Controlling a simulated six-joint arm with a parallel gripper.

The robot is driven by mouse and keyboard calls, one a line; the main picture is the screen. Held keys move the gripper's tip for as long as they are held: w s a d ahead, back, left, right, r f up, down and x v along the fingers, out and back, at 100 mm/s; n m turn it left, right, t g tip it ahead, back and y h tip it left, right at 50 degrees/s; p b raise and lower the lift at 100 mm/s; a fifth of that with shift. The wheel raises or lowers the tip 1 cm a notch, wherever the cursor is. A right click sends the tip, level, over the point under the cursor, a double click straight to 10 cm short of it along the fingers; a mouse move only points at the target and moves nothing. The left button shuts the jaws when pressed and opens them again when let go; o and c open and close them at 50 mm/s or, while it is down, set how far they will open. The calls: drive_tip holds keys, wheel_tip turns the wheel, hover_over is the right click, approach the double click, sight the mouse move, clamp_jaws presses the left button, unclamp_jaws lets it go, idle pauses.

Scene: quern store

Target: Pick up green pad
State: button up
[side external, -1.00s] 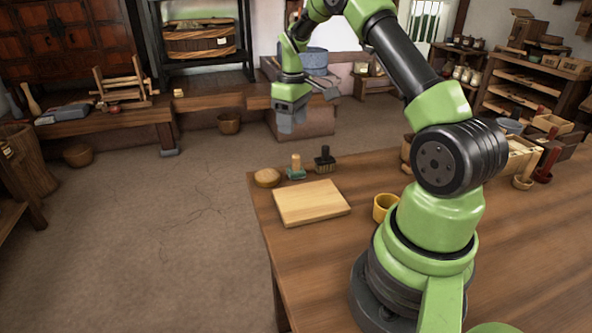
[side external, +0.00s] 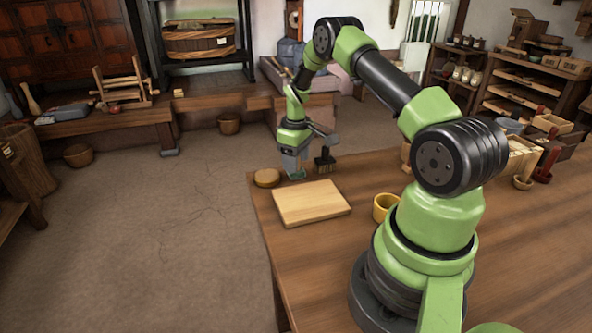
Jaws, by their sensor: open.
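The green pad (side external: 297,176) stands near the far left corner of the table, between a round tan object and a dark brush. It has a green base; its light wooden handle is now hidden behind my gripper. My gripper (side external: 292,168) points down right over the pad, with its fingers at the height of the handle. The fingers are open; whether they touch the handle is too small to tell.
A round tan object (side external: 267,177) sits just left of the pad, and a dark brush (side external: 325,161) stands close on its right. A pale wooden board (side external: 311,203) lies in front. A yellow cup (side external: 385,207) stands further right on the wooden table (side external: 330,262).

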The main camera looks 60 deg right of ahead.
clamp_jaws()
wheel_tip(320, 180, up, 10)
drive_tip(key=shift+r, duration=0.1)
drive_tip(key=c, duration=0.8)
unclamp_jaws()
drive_tip(key=shift+c, duration=0.7)
drive_tip(key=w+a+f, duration=0.2)
drive_tip(key=w+a, duration=0.4)
drive_tip(key=shift+s+d+f, duration=0.15)
drive_tip(key=shift+f, duration=1.2)
drive_tip(key=shift+s+d+f, duration=0.1)
drive_tip(key=shift+f, duration=1.2)
